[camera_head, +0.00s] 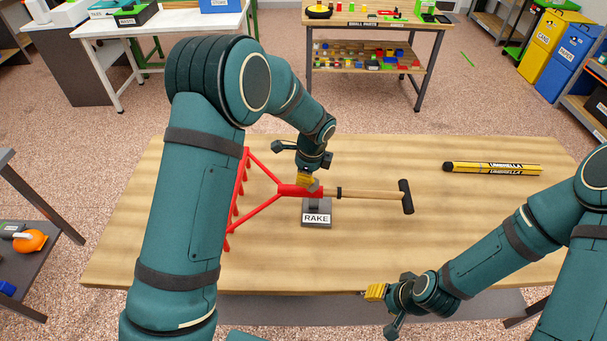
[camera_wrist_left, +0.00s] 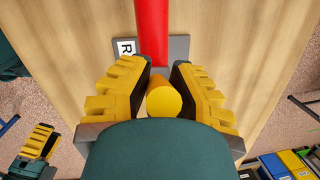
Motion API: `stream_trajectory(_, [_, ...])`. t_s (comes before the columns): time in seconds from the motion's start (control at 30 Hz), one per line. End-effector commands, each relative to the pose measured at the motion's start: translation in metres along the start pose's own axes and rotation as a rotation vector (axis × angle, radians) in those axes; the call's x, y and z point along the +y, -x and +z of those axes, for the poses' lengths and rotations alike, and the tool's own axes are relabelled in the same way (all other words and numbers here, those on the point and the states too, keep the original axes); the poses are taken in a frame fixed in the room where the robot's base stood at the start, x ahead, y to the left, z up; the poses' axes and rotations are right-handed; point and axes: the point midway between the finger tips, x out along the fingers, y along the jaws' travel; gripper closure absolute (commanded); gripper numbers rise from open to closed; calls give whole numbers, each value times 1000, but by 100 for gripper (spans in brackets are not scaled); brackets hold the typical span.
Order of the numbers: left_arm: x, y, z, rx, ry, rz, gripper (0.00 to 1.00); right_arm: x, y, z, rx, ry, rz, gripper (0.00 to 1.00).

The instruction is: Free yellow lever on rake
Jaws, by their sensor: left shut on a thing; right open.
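The rake lies across the table, its red toothed head (camera_head: 241,195) at the left and its wooden handle (camera_head: 370,194) with a black grip at the right. Its red socket (camera_head: 290,190) rests over a grey holder (camera_head: 317,213) labelled RAKE. My left gripper (camera_head: 306,181) is over the holder. In the left wrist view its fingers (camera_wrist_left: 163,88) are shut around the yellow lever (camera_wrist_left: 164,101), which shows as a rounded yellow end beside the red shaft (camera_wrist_left: 152,30). The lever's lower part is hidden. My right gripper (camera_head: 375,292) is open and empty at the table's front edge.
A black and yellow umbrella tube (camera_head: 492,168) lies at the right back of the wooden table (camera_head: 480,220). The table between the rake grip and the tube is clear. My left upper arm hides part of the table's left side.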

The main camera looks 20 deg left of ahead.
Motion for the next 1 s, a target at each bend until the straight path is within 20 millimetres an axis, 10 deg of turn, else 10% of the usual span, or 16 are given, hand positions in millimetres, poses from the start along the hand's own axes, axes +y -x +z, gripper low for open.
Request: stream_trajectory(1.0, [-5,5,-35,-819,-84,145,100,-5,13,-7,14,-4,1,53])
